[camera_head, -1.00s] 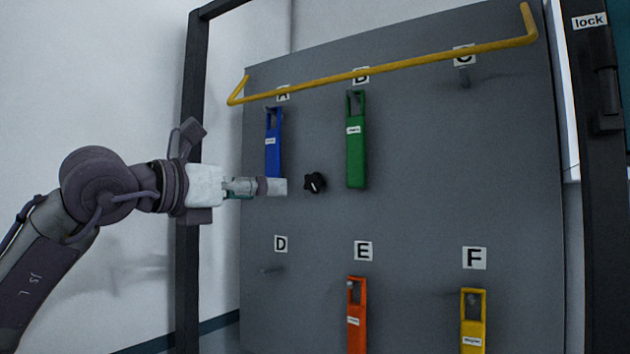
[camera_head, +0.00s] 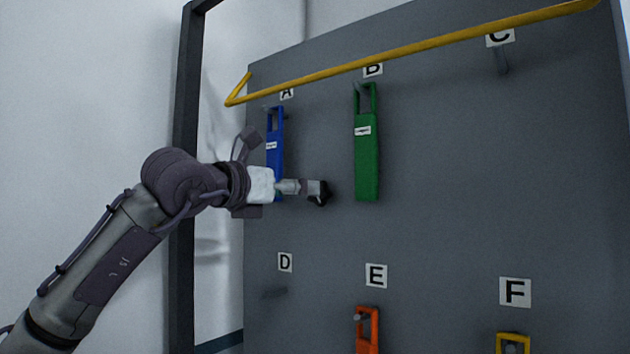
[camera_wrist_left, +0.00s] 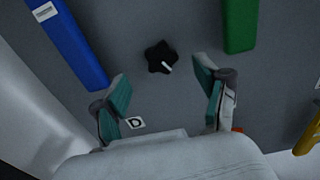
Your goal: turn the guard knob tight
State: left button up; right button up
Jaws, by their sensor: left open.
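The guard knob is a black, star-shaped knob (camera_wrist_left: 161,57) with a white mark, on the grey panel. In the left wrist view it sits ahead of and between the open fingers of my left gripper (camera_wrist_left: 162,100). In the head view the knob (camera_head: 322,194) is partly hidden behind the fingertips of my left gripper (camera_head: 316,188). The fingers are spread and appear close to the knob; I see no clear grip on it. The yellow guard bar (camera_head: 420,46) runs across the top of the panel. My right gripper is in neither current view.
A blue tag (camera_head: 276,140) hangs left of the knob and a green tag (camera_head: 367,155) right of it. An orange tag (camera_head: 367,335) and a yellow tag (camera_head: 513,342) hang lower. Empty pegs show at C (camera_head: 502,60) and D. A dark frame post (camera_head: 185,200) stands left.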

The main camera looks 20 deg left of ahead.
aim_at(321, 194)
pick_arm(q)
jog(key=p+x, duration=0.2)
jog(key=x, duration=0.4)
jog(key=shift+w, duration=0.3)
pick_arm(e)
jog(key=w+r, duration=0.2)
jog(key=r, duration=0.1)
pick_arm(q)
jog(key=shift+d+f, duration=0.1)
jog(key=c, duration=1.1)
pick_arm(e)
jog(key=shift+s+d, duration=0.15)
jog(key=shift+s, duration=0.05)
